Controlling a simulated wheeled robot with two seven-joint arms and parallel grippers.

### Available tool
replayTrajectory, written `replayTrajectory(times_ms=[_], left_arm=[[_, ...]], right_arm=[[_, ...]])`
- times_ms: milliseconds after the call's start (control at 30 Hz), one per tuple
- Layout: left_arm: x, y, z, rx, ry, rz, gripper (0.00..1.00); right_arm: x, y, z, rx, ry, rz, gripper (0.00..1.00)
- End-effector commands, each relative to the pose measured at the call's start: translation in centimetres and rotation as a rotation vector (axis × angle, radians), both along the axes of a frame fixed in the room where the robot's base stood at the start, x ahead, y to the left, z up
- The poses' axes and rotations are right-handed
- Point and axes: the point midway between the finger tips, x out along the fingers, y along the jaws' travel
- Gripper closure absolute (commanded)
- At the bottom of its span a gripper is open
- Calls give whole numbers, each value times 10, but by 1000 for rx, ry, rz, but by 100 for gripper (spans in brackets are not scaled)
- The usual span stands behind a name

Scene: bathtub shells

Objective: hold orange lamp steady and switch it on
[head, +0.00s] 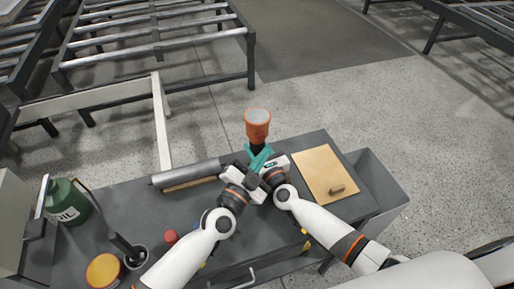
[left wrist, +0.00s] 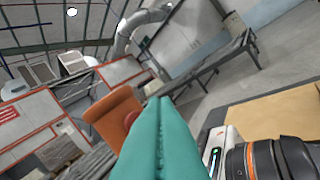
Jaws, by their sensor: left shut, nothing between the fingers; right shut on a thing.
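The orange lamp (head: 257,124) stands upright over the far edge of the workbench, with a pale round top and a dark lower part. I cannot tell if it is lit. In the left wrist view the lamp (left wrist: 118,117) is just beyond my left fingers, with a small red part beside their tips. My left gripper (head: 254,152) is shut and empty, its teal fingers close against the lamp; they also fill the middle of the left wrist view (left wrist: 157,102). My right gripper (head: 265,152) is shut on the lamp's lower part. Its fingertips are partly hidden by the crossing fingers.
The dark workbench (head: 105,215) holds a green oil can (head: 68,203), an orange-topped tin (head: 104,270), a dark cup (head: 136,257) and a small red thing (head: 170,237) at the left. A tan board (head: 318,171) lies at the right. Metal racks stand behind.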

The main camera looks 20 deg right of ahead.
Motion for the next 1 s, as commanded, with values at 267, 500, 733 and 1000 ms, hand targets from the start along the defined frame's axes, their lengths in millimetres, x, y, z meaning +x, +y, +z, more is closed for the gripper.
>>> replayTrajectory(times_ms=[267,500,733,1000], left_arm=[[24,-2,0,1,-1,0,100],[27,-2,0,-2,2,0,100],[26,-2,0,-2,2,0,100],[26,-2,0,-2,2,0,100]], right_arm=[[0,0,0,0,0,0,86],[0,0,0,0,0,0,86],[0,0,0,0,0,0,86],[0,0,0,0,1,0,86]])
